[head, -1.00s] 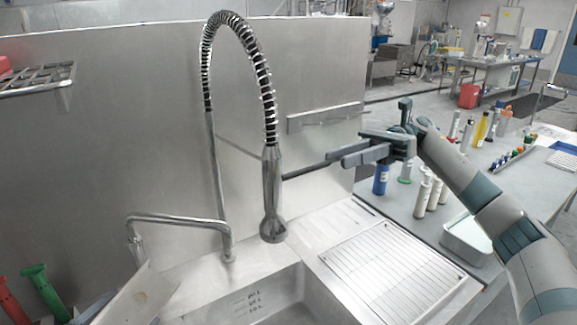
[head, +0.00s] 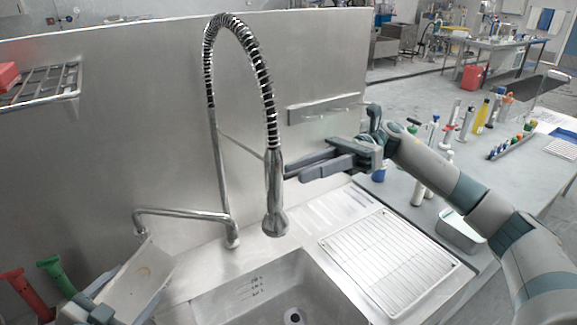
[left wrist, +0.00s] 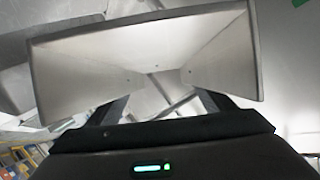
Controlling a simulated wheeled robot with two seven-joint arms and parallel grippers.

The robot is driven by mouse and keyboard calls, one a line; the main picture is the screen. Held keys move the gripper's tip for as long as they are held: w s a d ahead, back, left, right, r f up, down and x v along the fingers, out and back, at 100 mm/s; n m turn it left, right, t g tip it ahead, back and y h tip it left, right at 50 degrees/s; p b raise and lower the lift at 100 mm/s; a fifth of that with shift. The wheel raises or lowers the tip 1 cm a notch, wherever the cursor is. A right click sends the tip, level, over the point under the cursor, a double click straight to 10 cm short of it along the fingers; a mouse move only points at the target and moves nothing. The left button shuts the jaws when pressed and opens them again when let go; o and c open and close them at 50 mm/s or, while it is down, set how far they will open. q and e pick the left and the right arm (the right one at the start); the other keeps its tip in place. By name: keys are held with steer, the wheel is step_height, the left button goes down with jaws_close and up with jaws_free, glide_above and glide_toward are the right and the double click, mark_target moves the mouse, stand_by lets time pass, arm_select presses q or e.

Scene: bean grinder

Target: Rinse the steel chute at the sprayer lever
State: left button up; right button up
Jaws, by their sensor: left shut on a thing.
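The steel chute (head: 138,282), a bent pale metal piece, is tilted at the lower left of the head view, left of the sink. My left gripper (head: 92,308) is shut on it; the chute (left wrist: 150,60) fills much of the left wrist view, between and beyond the fingers (left wrist: 160,105). The sprayer head (head: 276,200) hangs from a coiled hose over the sink's back edge. My right gripper (head: 305,170) looks open, its fingers reaching left close beside the sprayer handle. They hide most of the sprayer lever, so contact is unclear.
The sink basin (head: 270,292) is empty, with a drain. A wire drying rack (head: 385,262) lies on its right. A faucet (head: 180,213) stands at the back left. Red (head: 28,292) and green (head: 57,275) handles stand at far left. Bottles crowd the right-hand table.

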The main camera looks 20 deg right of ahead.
mark_target(142, 307)
steer(key=shift+c, duration=0.4)
jaws_close()
arm_select(q)
steer(key=shift+f+b, duration=0.55)
steer(key=shift+b, duration=0.1)
arm_select(e)
steer(key=shift+f, duration=0.2)
arm_select(q)
step_height(142, 307, down, 6)
steer(key=b, duration=0.6)
arm_select(e)
steer(key=shift+f+y, duration=0.35)
steer(key=shift+y, duration=0.25)
steer(key=shift+r+y+b, duration=0.1)
steer(key=shift+y+b, duration=0.2)
steer(key=shift+b, duration=0.4)
arm_select(q)
steer(key=shift+f, duration=0.7)
arm_select(e)
steer(key=shift+r, duration=0.1)
steer(key=shift+o, duration=0.4)
jaws_free()
